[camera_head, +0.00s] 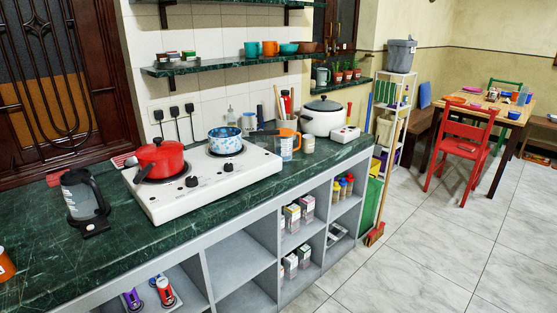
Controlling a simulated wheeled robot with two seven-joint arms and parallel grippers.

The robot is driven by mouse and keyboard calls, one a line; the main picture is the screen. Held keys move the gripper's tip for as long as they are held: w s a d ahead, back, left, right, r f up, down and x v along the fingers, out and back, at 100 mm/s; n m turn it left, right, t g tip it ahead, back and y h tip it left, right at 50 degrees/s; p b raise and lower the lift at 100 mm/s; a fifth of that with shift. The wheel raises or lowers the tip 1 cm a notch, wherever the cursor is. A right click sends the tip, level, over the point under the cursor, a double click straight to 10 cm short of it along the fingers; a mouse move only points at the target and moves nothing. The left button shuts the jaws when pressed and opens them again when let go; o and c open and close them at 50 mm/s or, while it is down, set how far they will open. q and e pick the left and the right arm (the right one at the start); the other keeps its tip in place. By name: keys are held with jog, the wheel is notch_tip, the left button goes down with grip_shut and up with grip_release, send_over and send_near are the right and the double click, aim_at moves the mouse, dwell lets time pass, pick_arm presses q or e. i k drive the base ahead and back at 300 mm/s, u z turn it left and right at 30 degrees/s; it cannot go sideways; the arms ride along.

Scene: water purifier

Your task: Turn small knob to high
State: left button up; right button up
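A white two-burner cooktop (216,194) stands on the dark green counter. Its front shows two dark round knobs: a left knob (192,181) in front of the red pot (161,159) and a right knob (223,168) in front of the blue-and-white pot (225,140). Both knobs look about the same size, and their pointer settings are too small to read. The red pot sits on the left burner with its lid on. The blue-and-white pot stands on the right burner. Neither of my grippers shows in this view.
A dark, glassy jug (84,196) stands on the green counter (60,259), left of the cooktop. An orange cup (289,143) and a white rice cooker (322,121) stand to its right. A shelf (235,65) hangs above. The counter's front strip is clear.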

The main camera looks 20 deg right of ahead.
aim_at(228, 167)
jog(key=z, duration=1.3)
jog(key=i, duration=1.45)
jog(key=u, duration=2.4)
